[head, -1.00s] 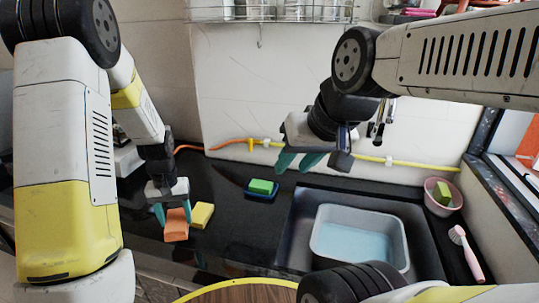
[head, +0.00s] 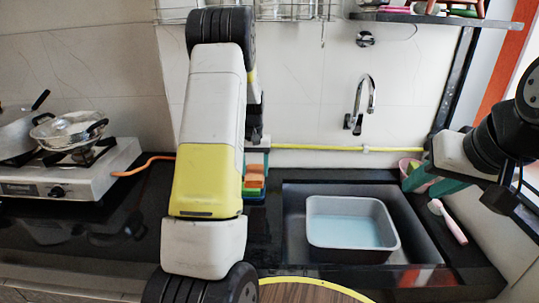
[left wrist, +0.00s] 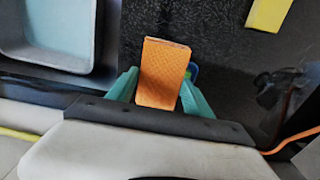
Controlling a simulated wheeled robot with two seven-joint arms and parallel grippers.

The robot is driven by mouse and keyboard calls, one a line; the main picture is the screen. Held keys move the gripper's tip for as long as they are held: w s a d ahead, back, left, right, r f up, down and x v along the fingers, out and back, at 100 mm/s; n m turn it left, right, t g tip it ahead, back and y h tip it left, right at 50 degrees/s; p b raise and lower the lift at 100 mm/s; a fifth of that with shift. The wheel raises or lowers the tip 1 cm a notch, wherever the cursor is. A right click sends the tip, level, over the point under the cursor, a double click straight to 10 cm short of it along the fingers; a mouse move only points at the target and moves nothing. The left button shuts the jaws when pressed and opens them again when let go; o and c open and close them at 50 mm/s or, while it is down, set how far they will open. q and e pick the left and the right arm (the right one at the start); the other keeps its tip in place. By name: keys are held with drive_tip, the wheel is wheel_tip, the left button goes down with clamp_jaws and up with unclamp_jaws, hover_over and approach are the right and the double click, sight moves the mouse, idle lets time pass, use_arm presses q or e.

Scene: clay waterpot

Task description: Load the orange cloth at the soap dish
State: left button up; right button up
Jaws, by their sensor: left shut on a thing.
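The orange cloth (head: 255,175), a thick block, is gripped between the teal fingers of my left gripper (left wrist: 160,97) in the left wrist view. In the head view it shows just above the blue soap dish (head: 252,200), which has a green block (head: 252,191) in it. My left arm hides the left part of the dish. In the left wrist view only a bit of the blue dish (left wrist: 193,71) shows behind the cloth; whether they touch cannot be told. My right gripper (head: 432,183) is open and empty at the right, by the pink bowl.
A sink with a grey basin (head: 352,203) of water is right of the dish. The pink bowl (head: 408,167) and a pink brush (head: 449,222) are farther right. A stove (head: 75,170) with pans stands at the left. A yellow block (left wrist: 268,14) lies on the counter.

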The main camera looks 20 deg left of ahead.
sight(248, 168)
use_arm(q)
drive_tip(key=shift+n, duration=0.4)
drive_tip(key=w+a, duration=0.1)
drive_tip(key=w+a+r, duration=0.1)
drive_tip(key=a, duration=0.1)
drive_tip(key=shift+w+a+r, duration=0.1)
drive_tip(key=shift+a, duration=0.1)
drive_tip(key=shift+f, duration=2.85)
drive_tip(key=shift+f, duration=0.65)
drive_tip(key=shift+r, duration=3.55)
